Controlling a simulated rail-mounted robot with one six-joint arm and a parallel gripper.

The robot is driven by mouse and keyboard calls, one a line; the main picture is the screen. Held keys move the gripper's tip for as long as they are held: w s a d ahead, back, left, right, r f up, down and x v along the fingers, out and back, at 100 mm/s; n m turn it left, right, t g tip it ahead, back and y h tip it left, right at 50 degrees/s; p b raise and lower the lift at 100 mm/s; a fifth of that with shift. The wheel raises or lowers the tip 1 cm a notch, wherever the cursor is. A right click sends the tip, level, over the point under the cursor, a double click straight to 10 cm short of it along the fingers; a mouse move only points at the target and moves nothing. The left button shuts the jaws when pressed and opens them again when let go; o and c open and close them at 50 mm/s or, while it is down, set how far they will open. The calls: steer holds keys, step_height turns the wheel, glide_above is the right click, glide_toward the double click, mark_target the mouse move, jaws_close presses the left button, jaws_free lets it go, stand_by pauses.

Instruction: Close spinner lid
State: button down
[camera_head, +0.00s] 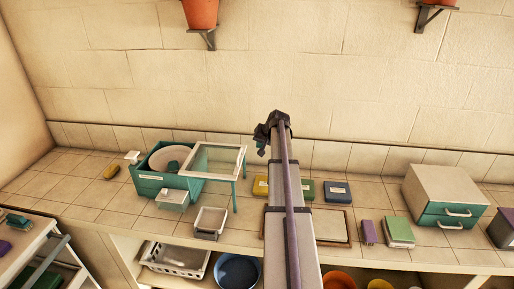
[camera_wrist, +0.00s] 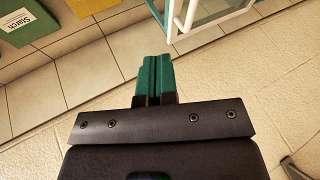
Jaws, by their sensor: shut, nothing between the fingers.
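The spinner (camera_head: 148,180) is a teal box with a pale round drum (camera_head: 172,158) showing in its open top, at the left of the counter in the head view. Its lid (camera_head: 216,153), a clear panel in a white frame, is swung open to the right, and the drum is uncovered. Teal posts stand under the lid's right side. My gripper (camera_head: 262,147) is right of the lid, apart from it. In the wrist view, my gripper's teal fingers (camera_wrist: 153,73) are shut together and empty. A white-framed corner, probably the lid (camera_wrist: 188,18), shows just beyond them.
Yellow (camera_head: 261,187), green and blue (camera_head: 337,191) boxes lie right of the lid. A white container (camera_head: 210,222) stands in front of it. A drawer cabinet (camera_head: 446,193) is at the right. Baskets and basins (camera_head: 237,271) fill the shelf below. The wall is behind.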

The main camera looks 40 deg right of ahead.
steer(key=w+a+f+b, duration=0.2)
steer(key=w+f+b, duration=0.3)
steer(key=w+f, duration=0.2)
steer(key=shift+w+a, duration=0.15)
steer(key=shift+r, duration=0.1)
